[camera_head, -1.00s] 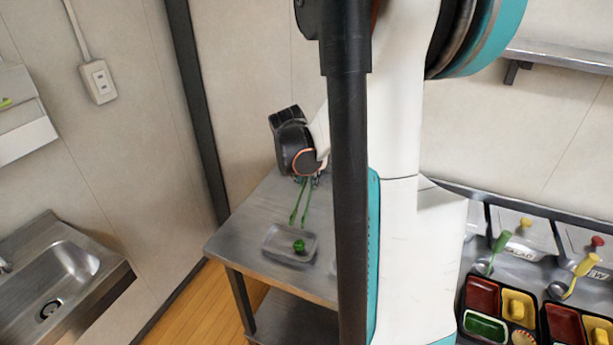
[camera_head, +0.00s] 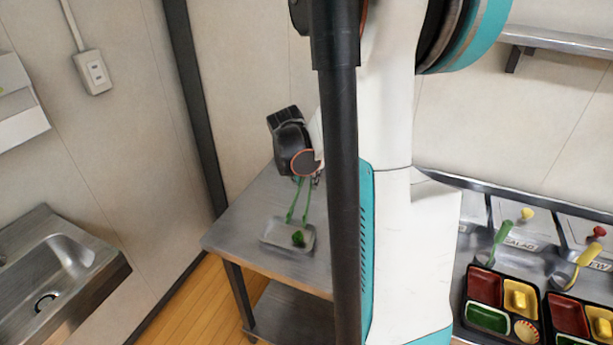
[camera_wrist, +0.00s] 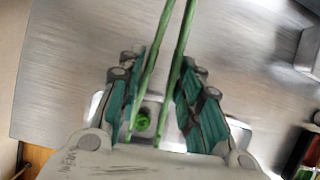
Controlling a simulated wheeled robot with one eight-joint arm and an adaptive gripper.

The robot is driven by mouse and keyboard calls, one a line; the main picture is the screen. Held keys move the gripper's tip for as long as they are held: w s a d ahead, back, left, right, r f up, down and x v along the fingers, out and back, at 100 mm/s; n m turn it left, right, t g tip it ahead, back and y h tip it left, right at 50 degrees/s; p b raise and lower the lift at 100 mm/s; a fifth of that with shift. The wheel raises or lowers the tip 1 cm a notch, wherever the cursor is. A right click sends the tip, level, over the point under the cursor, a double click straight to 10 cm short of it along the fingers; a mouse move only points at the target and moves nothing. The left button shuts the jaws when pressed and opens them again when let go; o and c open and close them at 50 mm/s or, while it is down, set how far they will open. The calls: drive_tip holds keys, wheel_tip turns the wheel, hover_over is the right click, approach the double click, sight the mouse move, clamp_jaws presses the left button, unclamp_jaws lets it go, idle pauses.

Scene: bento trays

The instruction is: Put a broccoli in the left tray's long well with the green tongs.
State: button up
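My gripper (camera_head: 308,180) is over the metal table, with its fingers closed against the green tongs (camera_head: 302,203). The tongs' two arms are slightly apart, and in the wrist view they pass between the fingers (camera_wrist: 162,62). A green broccoli (camera_head: 298,239) lies in a small grey metal dish near the tongs' lower ends. It also shows in the wrist view (camera_wrist: 143,122); whether the tongs touch it is unclear. The left tray (camera_head: 467,309), black with red, yellow and green wells and a round cup, is at the lower right, away from my gripper.
The metal dish (camera_head: 272,240) sits near the front of the metal table (camera_head: 235,222). Another black tray (camera_head: 549,312) stands right of the left tray. Green-handled (camera_head: 502,240) and yellow-handled (camera_head: 585,258) utensils stand behind. A sink (camera_head: 65,270) is at left.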

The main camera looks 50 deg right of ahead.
drive_tip(key=shift+f+b, duration=1.1)
drive_tip(key=shift+f, duration=0.45)
drive_tip(key=shift+f, duration=0.1)
drive_tip(key=shift+f+b, duration=1.4)
drive_tip(key=shift+f, duration=0.25)
clamp_jaws()
drive_tip(key=shift+r, duration=0.15)
wheel_tip(320, 180, up, 10)
drive_tip(key=p, duration=0.7)
